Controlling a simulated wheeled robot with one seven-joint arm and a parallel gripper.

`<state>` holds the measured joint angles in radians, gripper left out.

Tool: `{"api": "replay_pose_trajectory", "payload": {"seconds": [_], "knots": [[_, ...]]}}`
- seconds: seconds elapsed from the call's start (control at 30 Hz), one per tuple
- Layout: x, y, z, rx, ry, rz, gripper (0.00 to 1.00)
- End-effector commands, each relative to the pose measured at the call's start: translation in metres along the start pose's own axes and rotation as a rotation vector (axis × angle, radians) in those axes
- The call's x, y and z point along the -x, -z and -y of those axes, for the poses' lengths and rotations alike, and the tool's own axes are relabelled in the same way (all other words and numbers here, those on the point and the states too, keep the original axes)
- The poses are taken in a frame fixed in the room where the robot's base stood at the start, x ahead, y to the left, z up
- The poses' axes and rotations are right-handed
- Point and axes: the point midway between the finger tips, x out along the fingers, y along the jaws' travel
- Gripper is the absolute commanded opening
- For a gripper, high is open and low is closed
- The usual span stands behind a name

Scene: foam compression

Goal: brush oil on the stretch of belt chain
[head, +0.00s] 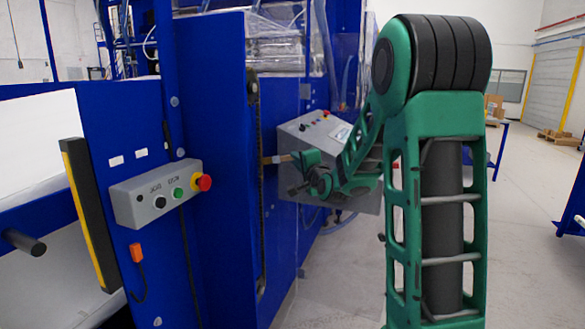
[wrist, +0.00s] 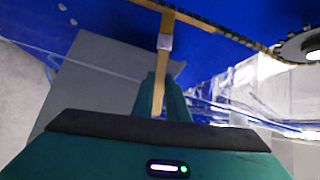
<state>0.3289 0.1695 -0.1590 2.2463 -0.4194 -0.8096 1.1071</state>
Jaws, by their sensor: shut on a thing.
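The belt chain (head: 259,190) runs upright in a slot on the blue machine's face in the head view. In the wrist view the chain (wrist: 236,36) crosses the top and meets a dark sprocket (wrist: 300,48) at the right. My gripper (wrist: 163,96) is shut on a brush (wrist: 158,97) with a wooden handle and a pale metal band. The brush's bristle end (wrist: 167,20) is at the chain and appears to touch it. In the head view my gripper (head: 296,170) is right of the chain, with the brush (head: 274,159) pointing left toward it.
A grey control box (head: 162,195) with black, green and red buttons sticks out left of the chain. A larger grey panel (head: 325,140) stands behind my gripper. A yellow-and-black bar (head: 88,214) is at the far left. The floor (head: 535,200) at right is open.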

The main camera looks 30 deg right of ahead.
Motion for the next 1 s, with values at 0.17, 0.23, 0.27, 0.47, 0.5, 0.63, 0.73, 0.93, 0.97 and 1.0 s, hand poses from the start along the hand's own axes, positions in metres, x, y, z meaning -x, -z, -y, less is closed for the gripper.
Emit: {"api": "replay_pose_trajectory", "payload": {"seconds": [0.17,0.23,0.27,0.47,0.5,0.63,0.73,0.93,0.97,1.0], "knots": [[-0.001,0.001,0.008,0.001,0.002,0.001,0.00],[-0.001,0.002,0.012,0.001,0.002,0.000,0.00],[-0.001,0.002,0.013,0.001,0.001,0.000,0.00],[0.000,0.003,0.020,0.000,0.002,0.000,0.00],[0.000,0.003,0.022,0.000,0.003,0.000,0.00],[0.000,0.004,0.027,0.000,0.001,0.001,0.00],[0.000,0.005,0.029,0.000,0.001,0.001,0.00],[0.000,0.007,0.040,0.000,0.002,0.001,0.00],[0.000,0.007,0.040,0.000,0.001,0.000,0.00],[0.000,0.007,0.041,0.000,0.001,0.000,0.00]]}}
